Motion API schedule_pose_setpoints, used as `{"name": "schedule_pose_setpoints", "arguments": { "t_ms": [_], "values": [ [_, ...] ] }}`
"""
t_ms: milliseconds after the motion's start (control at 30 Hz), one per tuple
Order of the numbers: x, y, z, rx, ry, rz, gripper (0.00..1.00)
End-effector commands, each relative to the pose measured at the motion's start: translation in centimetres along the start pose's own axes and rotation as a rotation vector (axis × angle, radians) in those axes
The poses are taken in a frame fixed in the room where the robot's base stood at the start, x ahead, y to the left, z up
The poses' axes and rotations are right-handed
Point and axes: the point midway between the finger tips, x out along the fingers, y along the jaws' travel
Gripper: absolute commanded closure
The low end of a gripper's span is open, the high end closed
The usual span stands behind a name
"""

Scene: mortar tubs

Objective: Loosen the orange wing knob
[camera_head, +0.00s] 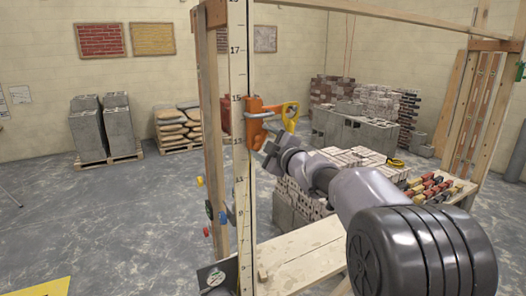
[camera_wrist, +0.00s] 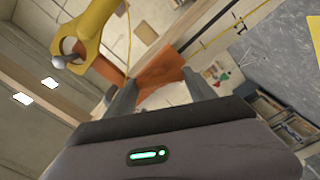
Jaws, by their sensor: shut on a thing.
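The tall pole (camera_head: 240,60) with a printed scale stands upright in the head view. An orange clamp body (camera_head: 254,122) sits on it, with a metal bar across it and a yellow handle (camera_head: 290,115) at its right. My gripper (camera_head: 267,147) is up against the clamp's lower right side. In the wrist view my gripper (camera_wrist: 162,95) is shut on the orange wing knob (camera_wrist: 160,68), which spans the space between the fingers. The yellow handle also shows there at upper left (camera_wrist: 93,30), with a metal pin end beside it. The knob's contact faces are partly hidden by the fingers.
A wooden post (camera_head: 208,110) stands just left of the pole. A wooden plank (camera_head: 305,255) lies low beneath my arm. Block stacks (camera_head: 350,130) and a table of bricks (camera_head: 435,187) stand behind. The floor at left (camera_head: 110,220) is clear.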

Motion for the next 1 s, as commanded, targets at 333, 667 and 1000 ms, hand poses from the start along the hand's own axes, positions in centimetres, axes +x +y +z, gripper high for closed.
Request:
{"name": "schedule_pose_setpoints", "arguments": {
  "t_ms": [333,667,1000],
  "values": [
    [-0.01,-0.21,0.13,-0.299,0.000,0.002,0.77],
    [-0.01,-0.11,0.06,-0.487,0.000,0.002,0.77],
    [-0.02,-0.02,0.01,-0.559,0.000,0.002,0.77]
  ]
}}
